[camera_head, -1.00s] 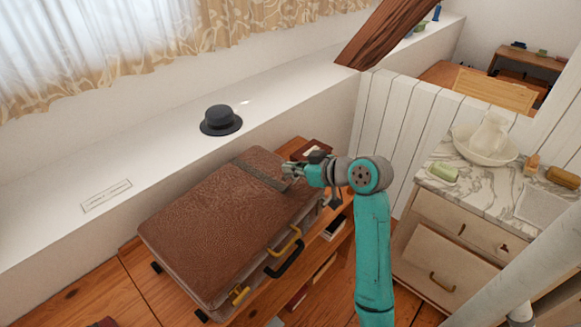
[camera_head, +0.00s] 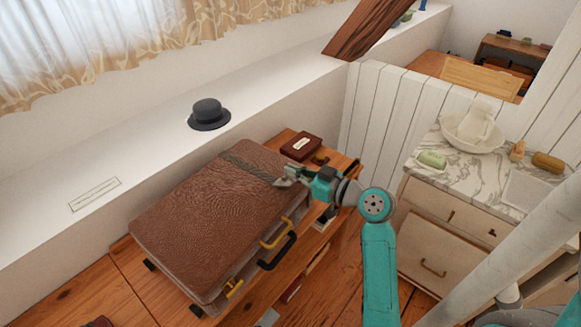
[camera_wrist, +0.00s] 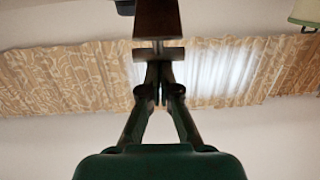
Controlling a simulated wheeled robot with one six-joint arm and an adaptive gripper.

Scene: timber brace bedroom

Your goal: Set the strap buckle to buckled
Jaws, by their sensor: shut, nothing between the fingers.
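A brown leather suitcase (camera_head: 205,230) lies flat on a wooden bench in the head view. A dark grey strap (camera_head: 251,168) crosses its lid near the right end, running down toward the front edge. My gripper (camera_head: 283,183) is at the strap's front end, over the lid's right edge. Its fingers are shut and hold nothing; they also show closed in the wrist view (camera_wrist: 160,85). I cannot tell whether the fingers touch the strap. The buckle is not distinguishable, and the gripper covers that part of the strap and edge.
Two yellow latches (camera_head: 276,233) and a black handle (camera_head: 277,252) are on the suitcase's front side. A dark red box (camera_head: 301,146) stands behind my gripper on the bench (camera_head: 110,285). A black hat (camera_head: 208,114) sits on the ledge. A marble-topped washstand (camera_head: 458,165) stands at right.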

